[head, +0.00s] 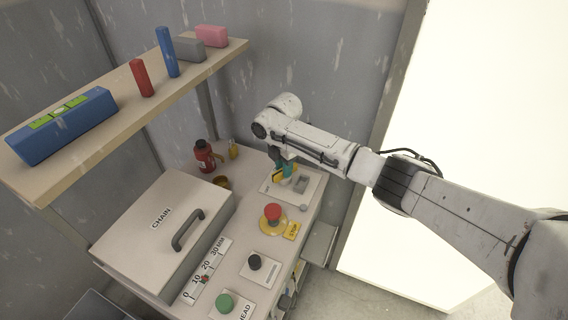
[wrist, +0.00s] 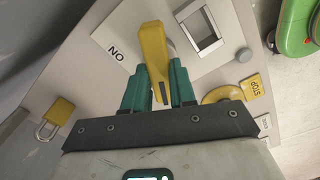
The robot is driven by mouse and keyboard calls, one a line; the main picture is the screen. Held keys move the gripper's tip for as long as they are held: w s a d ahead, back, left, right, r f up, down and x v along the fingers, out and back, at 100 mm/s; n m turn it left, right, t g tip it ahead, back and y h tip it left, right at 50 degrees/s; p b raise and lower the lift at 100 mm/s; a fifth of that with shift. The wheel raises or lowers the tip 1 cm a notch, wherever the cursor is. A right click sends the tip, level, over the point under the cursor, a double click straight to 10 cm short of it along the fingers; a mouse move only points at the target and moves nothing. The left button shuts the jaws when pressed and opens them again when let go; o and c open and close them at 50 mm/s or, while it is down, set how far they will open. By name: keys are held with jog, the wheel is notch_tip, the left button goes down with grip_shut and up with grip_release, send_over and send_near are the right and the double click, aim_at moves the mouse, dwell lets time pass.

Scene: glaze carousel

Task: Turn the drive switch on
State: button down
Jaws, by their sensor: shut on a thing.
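The drive switch has a yellow lever (wrist: 153,45) on a pale plate (wrist: 205,62), beside a label that shows the letters O and N (wrist: 116,53). In the wrist view my gripper (wrist: 157,68) has one teal finger on each side of the lever and is shut on it. In the head view the gripper (head: 286,166) is at the far end of the bench, over the switch plate (head: 310,186). The lever shows there only as a small yellow patch (head: 278,175). The fingers hide part of the lever's sides.
A CHAIN box (head: 160,235), a red bottle (head: 204,156) and a yellow padlock (wrist: 60,110) are nearby. A loaded shelf (head: 130,105) hangs above left.

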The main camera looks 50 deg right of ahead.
jog(key=m+p, duration=0.2)
jog(key=m, duration=0.4)
jog(key=m+p, duration=0.1)
jog(key=m, duration=0.5)
jog(key=shift+w+m, duration=0.15)
jog(key=shift+m, duration=0.15)
jog(key=shift+d, duration=0.1)
dwell(0.3)
jog(key=c, duration=0.9)
grip_release()
jog(key=shift+r, duration=0.1)
notch_tip(320, 180, up, 11)
jog(key=shift+f, duration=0.2)
